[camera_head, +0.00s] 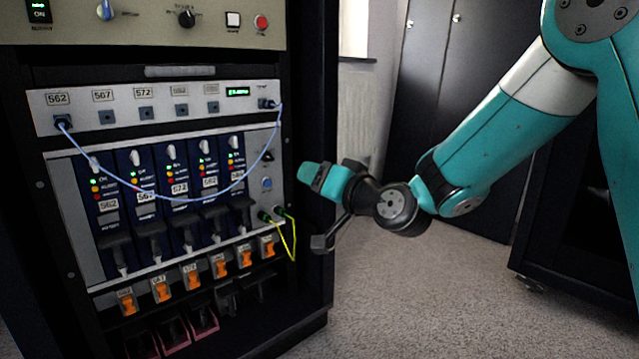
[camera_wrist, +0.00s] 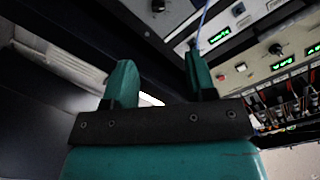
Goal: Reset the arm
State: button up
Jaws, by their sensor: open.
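My arm (camera_head: 540,95), teal and white, reaches in from the upper right of the head view and bends down at the wrist joints. My gripper (camera_head: 314,176) is just right of the rack's front, pointing left towards it. In the wrist view the two teal fingers of my gripper (camera_wrist: 160,78) stand apart, with nothing visible between them. The gripper is open and appears empty. In the head view its fingers overlap, and the gap between them is hidden.
An instrument rack (camera_head: 310,290) fills the left, with blue modules (camera_head: 172,180), orange switches (camera_head: 192,278), a blue cable (camera_head: 262,155) and a yellow-green cable (camera_head: 294,240). Dark cabinets (camera_head: 460,110) stand behind. Carpeted floor (camera_head: 410,300) is open below my arm.

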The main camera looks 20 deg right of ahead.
jog(key=shift+s+d, duration=0.1)
jog(key=shift+d, duration=0.2)
jog(key=s+a+r+n+g+y+p, duration=0.1)
jog(key=s+a+r+n+g+p, duration=0.5)
jog(key=s+r+p, duration=0.6)
jog(key=s+d+r+n+g+h+p, duration=0.15)
jog(key=s+r+g+p, duration=0.3)
jog(key=s+p, duration=0.45)
jog(key=s+d+r+n+g+h+p, duration=0.1)
jog(key=s+d+r+g+h+p, duration=0.25)
jog(key=s+g+p, duration=0.6)
notch_tip(320, 180, up, 36)
jog(key=s+t+p, duration=0.1)
jog(key=t+p, duration=0.2)
jog(key=p, duration=2.9)
jog(key=shift+s+a+t+y+p, duration=0.15)
jog(key=shift+s+t+y+p, duration=0.15)
jog(key=shift+s, duration=0.1)
jog(key=shift+f, duration=0.1)
